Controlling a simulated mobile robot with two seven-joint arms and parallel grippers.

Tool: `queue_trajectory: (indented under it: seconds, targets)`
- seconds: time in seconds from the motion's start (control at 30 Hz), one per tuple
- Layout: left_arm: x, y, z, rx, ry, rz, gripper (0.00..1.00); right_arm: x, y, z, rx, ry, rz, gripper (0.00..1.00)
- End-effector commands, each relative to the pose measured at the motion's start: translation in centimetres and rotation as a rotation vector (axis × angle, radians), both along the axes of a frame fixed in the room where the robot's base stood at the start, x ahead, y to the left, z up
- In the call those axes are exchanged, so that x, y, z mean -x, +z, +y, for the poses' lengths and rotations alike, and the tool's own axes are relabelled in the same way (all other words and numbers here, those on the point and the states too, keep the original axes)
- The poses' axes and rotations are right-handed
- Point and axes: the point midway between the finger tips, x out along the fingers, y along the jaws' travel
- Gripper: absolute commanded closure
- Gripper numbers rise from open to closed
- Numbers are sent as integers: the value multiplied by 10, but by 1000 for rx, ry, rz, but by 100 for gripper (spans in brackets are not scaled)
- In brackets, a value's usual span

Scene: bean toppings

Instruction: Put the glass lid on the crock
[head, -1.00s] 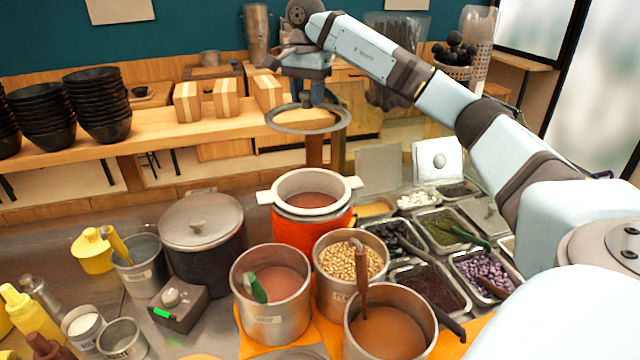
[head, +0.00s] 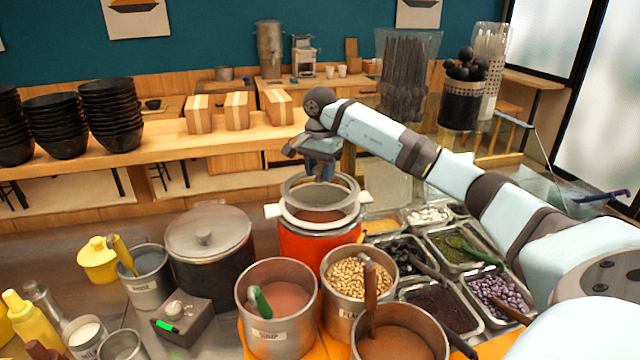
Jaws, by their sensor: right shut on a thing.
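The glass lid (head: 298,196) is a clear disc with a grey rim. My right gripper (head: 321,178) points down and is shut on the lid's top at its middle. The crock (head: 308,244) is orange-red with a white inner pot and two white side handles, and brown-red contents show inside. The lid is just over the crock's mouth, a little toward its back edge, and roughly level. I cannot tell whether the rims touch. The lid hides the back of the mouth. My left gripper is not in view.
A lidded dark pot (head: 207,235) stands left of the crock. A steel pot of pink liquid (head: 277,300) and a pot of beans (head: 358,285) stand in front. Topping trays (head: 462,245) lie to the right. A wooden counter (head: 230,140) with boxes is behind.

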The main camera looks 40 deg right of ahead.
Motion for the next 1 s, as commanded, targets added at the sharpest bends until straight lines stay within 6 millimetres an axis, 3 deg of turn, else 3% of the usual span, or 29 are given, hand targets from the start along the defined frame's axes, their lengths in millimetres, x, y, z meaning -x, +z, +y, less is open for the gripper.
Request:
queue_trajectory:
  seconds: [0.33,0.73,0.77,0.8,0.87,1.0]
  targets:
    - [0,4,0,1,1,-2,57,0,-37,0,-1,0,0,96]
    - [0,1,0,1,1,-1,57,0,-44,0,0,0,-2,96]
    - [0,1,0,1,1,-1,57,0,-44,0,0,0,-1,57]
    - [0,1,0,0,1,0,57,0,-43,0,0,0,-1,47]
    - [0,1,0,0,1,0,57,0,-43,0,0,0,-1,36]
    - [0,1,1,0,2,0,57,0,-43,0,0,0,-1,36]
